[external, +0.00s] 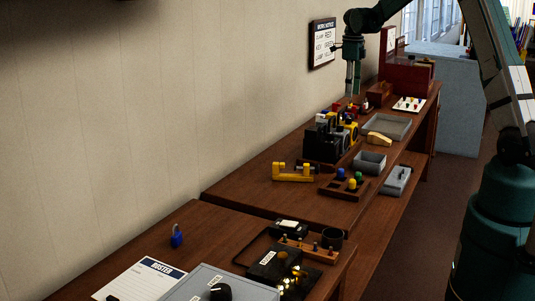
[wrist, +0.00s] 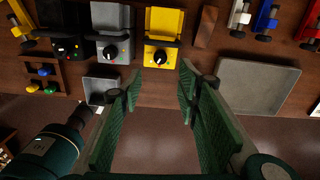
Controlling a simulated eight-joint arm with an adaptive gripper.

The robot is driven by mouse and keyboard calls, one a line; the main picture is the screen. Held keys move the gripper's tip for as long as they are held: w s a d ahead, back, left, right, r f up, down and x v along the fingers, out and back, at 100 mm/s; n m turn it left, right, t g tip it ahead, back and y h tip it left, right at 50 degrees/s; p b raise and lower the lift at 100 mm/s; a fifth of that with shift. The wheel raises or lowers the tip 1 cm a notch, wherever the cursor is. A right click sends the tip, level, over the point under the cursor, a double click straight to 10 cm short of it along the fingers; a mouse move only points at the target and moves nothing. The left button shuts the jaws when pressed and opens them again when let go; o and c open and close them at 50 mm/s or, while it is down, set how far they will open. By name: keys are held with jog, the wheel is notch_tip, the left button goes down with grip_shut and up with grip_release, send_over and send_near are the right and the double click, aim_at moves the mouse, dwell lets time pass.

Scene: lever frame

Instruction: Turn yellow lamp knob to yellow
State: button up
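The yellow lamp box (wrist: 164,24) is at the top middle of the wrist view. Its black knob (wrist: 160,57) sits on its front, with small coloured dots around it that are too small to read well. In the external view the yellow box (external: 352,128) shows at the far end of a row of boxes. My gripper (wrist: 161,80) is open and empty, its fingers spread to either side of the knob in the picture and apart from it. In the external view my gripper (external: 352,92) hangs above and beyond the row.
A grey box (wrist: 112,22) with a knob and a black box (wrist: 66,48) stand left of the yellow one. A wooden block (wrist: 206,27) stands close to its right. A grey tray (wrist: 258,85) lies farther right. A small grey bin (wrist: 101,90) is at left.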

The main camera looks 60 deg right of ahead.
aim_at(349, 118)
notch_tip(349, 118, down, 3)
jog(key=n+p, duration=0.1)
jog(key=n, duration=2.6)
jog(key=shift+w+n, duration=0.1)
jog(key=shift+n, duration=0.3)
jog(key=n, duration=0.5)
jog(key=shift+f+n+p, duration=0.3)
jog(key=shift+p, duration=0.1)
jog(key=n, duration=0.4)
jog(key=shift+f, duration=0.2)
jog(key=shift+f, duration=0.15)
jog(key=shift+f+p, duration=0.3)
jog(key=shift+f, duration=3.45)
